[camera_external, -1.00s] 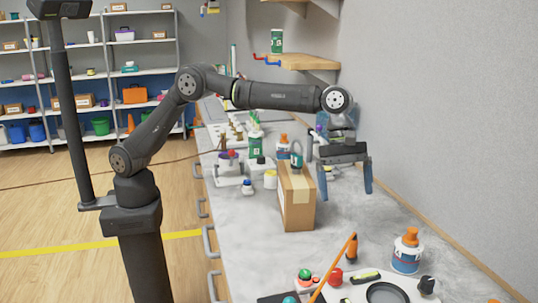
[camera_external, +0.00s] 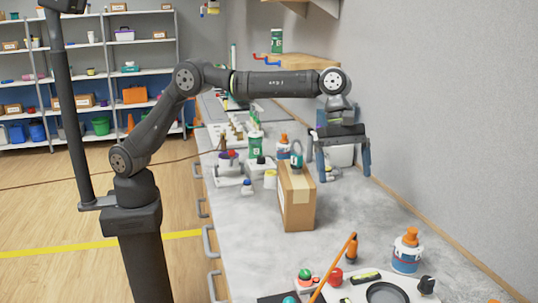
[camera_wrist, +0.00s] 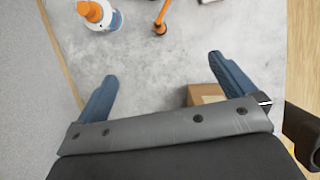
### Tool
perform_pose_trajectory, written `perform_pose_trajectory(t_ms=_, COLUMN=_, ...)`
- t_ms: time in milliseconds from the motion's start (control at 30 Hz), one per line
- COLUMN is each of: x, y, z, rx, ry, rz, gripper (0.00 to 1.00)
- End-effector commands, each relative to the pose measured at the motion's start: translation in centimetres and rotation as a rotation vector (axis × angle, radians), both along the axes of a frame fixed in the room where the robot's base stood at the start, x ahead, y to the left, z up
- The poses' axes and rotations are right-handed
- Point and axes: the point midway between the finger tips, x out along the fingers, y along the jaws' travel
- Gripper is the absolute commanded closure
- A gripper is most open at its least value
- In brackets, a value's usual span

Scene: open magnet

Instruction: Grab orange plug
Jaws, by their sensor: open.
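A small orange piece (camera_external: 352,248) with a dark lower part stands on the grey worktop, beside a thin orange rod (camera_external: 335,265). In the wrist view an orange rod-like piece (camera_wrist: 162,17) with a round end shows at the top edge. I cannot tell for sure which of these is the orange plug. My gripper (camera_external: 344,166) is open and empty, its blue fingers pointing down above the worktop, behind and to the right of the cardboard box. In the wrist view the open fingers (camera_wrist: 163,68) are well short of the orange piece.
A cardboard box (camera_external: 297,200) stands on the worktop near my gripper; it also shows in the wrist view (camera_wrist: 205,94). A bottle with an orange cap (camera_external: 406,254) stands at the right front. A grey wall (camera_external: 450,110) borders the worktop. The worktop between box and bottle is clear.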

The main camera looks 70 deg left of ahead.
Motion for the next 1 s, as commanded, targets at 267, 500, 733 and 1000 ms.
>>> perform_pose_trajectory(t_ms=267, x=0.0, y=-0.01, z=-0.02, rx=0.0, ry=0.0, rz=0.0, gripper=0.49)
perform_pose_trajectory(t_ms=500, x=0.0, y=0.0, z=-0.01, rx=0.0, ry=0.0, rz=0.0, gripper=0.54)
perform_pose_trajectory(t_ms=733, x=-0.19, y=-0.14, z=-0.13, rx=0.004, ry=-0.061, rz=-0.119, gripper=0.54)
perform_pose_trajectory(t_ms=1000, x=-0.83, y=-0.55, z=-0.82, rx=0.039, ry=-0.307, rz=-0.613, gripper=0.54)
